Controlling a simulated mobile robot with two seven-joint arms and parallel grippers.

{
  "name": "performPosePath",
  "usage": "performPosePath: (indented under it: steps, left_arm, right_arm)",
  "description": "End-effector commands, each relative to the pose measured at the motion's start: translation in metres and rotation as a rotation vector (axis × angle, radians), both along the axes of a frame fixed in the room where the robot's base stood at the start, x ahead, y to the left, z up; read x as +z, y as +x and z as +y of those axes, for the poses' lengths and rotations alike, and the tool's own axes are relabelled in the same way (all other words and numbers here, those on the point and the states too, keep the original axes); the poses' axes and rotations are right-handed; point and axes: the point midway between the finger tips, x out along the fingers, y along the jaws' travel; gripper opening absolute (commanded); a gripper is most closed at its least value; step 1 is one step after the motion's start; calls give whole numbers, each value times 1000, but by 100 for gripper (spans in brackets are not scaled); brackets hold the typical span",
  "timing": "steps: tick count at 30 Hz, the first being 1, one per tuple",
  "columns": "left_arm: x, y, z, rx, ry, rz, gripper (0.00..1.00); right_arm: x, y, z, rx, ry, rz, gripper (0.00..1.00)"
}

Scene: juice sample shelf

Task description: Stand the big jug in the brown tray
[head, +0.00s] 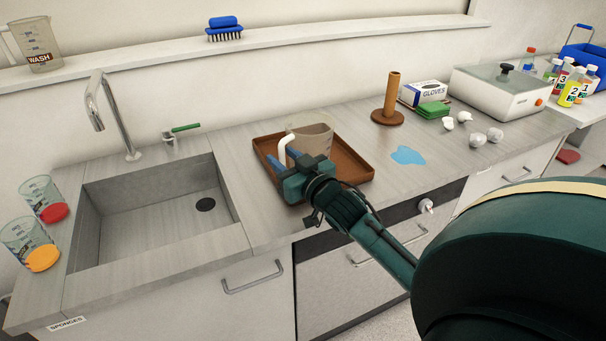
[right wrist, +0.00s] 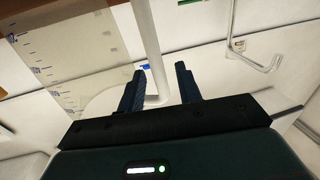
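The big jug (head: 318,140), a clear, brownish-looking measuring jug with a white handle, is at the brown tray (head: 355,168). It looks upright inside the tray's outline, but its base is hidden behind my right gripper. My right gripper (head: 283,158) is at the jug's handle side, low over the tray's front left part. In the right wrist view the white handle (right wrist: 155,60) passes between the two open fingers, with a gap visible on the right side. The jug's marked wall (right wrist: 70,45) shows at left. My left gripper is not in view.
A sink (head: 150,215) lies left of the tray, with two beakers holding red and orange contents beyond it. A brown peg stand (head: 388,110), a blue puddle (head: 408,155) and crumpled white pieces (head: 477,139) lie right. A WASH jug (head: 37,45) stands on the shelf.

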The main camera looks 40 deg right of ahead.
Motion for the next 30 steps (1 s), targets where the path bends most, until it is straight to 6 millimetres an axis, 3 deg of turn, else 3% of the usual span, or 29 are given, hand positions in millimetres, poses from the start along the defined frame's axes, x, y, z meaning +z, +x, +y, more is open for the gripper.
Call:
performPosePath:
  steps: [6,12,18,30]
  left_arm:
    - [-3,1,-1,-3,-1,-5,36]
    - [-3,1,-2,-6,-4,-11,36]
    - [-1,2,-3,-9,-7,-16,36]
    - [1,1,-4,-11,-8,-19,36]
  right_arm:
    - [-3,-48,3,1,2,4,34]
    - [-2,-78,4,0,2,1,34]
    - [0,-89,4,0,1,-1,34]
    - [0,-90,4,0,1,-1,34]
